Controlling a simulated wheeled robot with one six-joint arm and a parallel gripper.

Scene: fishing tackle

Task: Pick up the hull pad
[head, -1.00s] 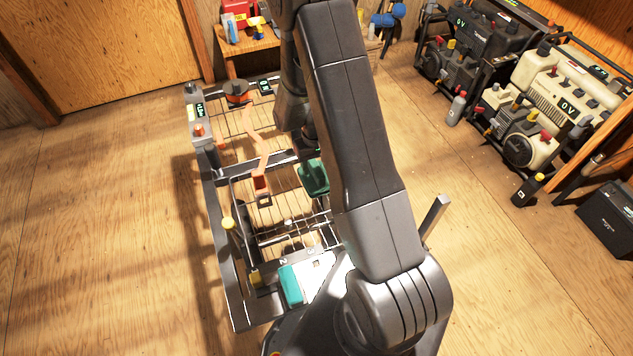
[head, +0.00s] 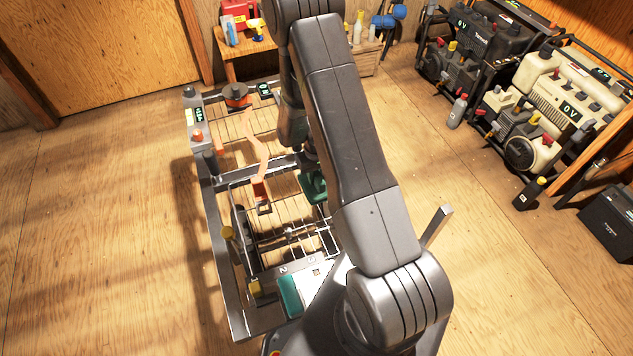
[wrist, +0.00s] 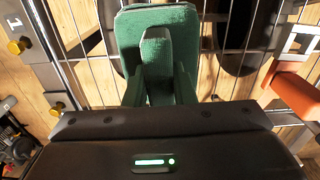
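A dark green pad (head: 313,188), which I take to be the hull pad, is at the right side of the wire rack (head: 268,222), beside and partly behind my arm. In the wrist view the green pad (wrist: 188,32) fills the top middle, directly in front of my gripper's dark housing. It has a broad body and a narrower raised green piece in its middle. Wires of the rack run beneath it. My gripper's fingers cannot be made out in the wrist view, and my arm hides them in the head view. Contact with the pad cannot be judged.
A teal block (head: 290,297) sits at the rack's near end by numbered plates. An orange bracket (head: 258,188) is left of the green pad; an orange part (wrist: 296,93) shows at right in the wrist view. Generators (head: 525,110) stand at right. Floor at left is clear.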

